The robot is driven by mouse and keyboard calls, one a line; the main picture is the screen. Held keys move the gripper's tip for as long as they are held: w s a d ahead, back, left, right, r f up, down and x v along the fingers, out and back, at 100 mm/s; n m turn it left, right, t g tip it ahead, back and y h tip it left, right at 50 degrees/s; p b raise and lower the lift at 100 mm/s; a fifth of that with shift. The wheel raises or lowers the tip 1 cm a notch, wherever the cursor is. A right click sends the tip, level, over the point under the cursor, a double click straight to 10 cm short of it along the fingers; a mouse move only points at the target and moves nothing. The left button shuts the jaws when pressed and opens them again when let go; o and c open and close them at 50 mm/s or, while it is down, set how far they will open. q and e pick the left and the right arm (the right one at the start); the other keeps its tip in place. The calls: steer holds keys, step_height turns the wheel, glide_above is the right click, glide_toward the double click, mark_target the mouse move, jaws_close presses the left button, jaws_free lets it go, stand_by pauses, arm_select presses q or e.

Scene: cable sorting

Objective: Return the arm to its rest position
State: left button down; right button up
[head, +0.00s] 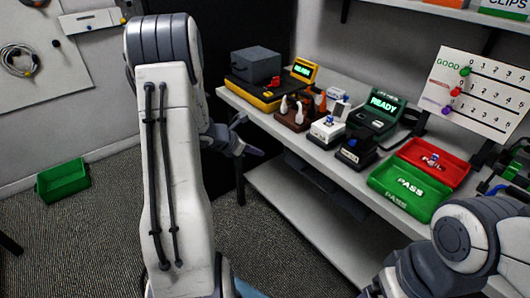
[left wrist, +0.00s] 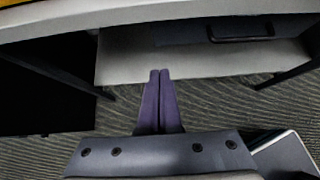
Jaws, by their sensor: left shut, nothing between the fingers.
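My left arm rises large in the left half of the head view. Its left gripper (head: 258,152) hangs in front of the bench's near edge, beside the left table leg. In the left wrist view the two dark purple fingers (left wrist: 160,76) are pressed together with nothing between them. They point toward the underside of the bench, over the carpet. Part of my right arm (head: 465,235) shows at the lower right of the head view; its gripper is not visible.
The bench (head: 232,98) holds testers, a green PASS tray (head: 408,207) and a red FAIL tray (head: 447,171). A lower shelf (head: 290,205) lies below. A green bin (head: 62,181) is on the floor at left. Open carpet lies between bin and bench.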

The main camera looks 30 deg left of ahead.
arm_select(q)
steer(key=s+d+r+m+g+h+p, duration=0.1)
steer(key=s+d+r+m+g, duration=0.25)
steer(key=d, duration=0.55)
steer(key=s+d+r+m+g+h+p, duration=0.1)
steer(key=s+d+r+m+p, duration=0.1)
steer(key=d+r+m, duration=0.4)
steer(key=s+d+r+m+g+h+p, duration=0.1)
steer(key=s+d+m+g, duration=0.15)
steer(key=d+m, duration=0.65)
steer(key=s+d+r+m+g+y+p, duration=0.1)
steer(key=s+d+r+m, duration=0.3)
steer(key=s+m, duration=0.6)
steer(key=s+d+r+m+g+y+p, duration=0.1)
steer(key=s+d+r+m+y+p, duration=0.2)
steer(key=s+m, duration=0.7)
steer(key=shift+s+d+r+m+y+p, duration=0.4)
steer(key=shift+s+d+y+p, duration=0.35)
steer(key=shift+s, duration=0.35)
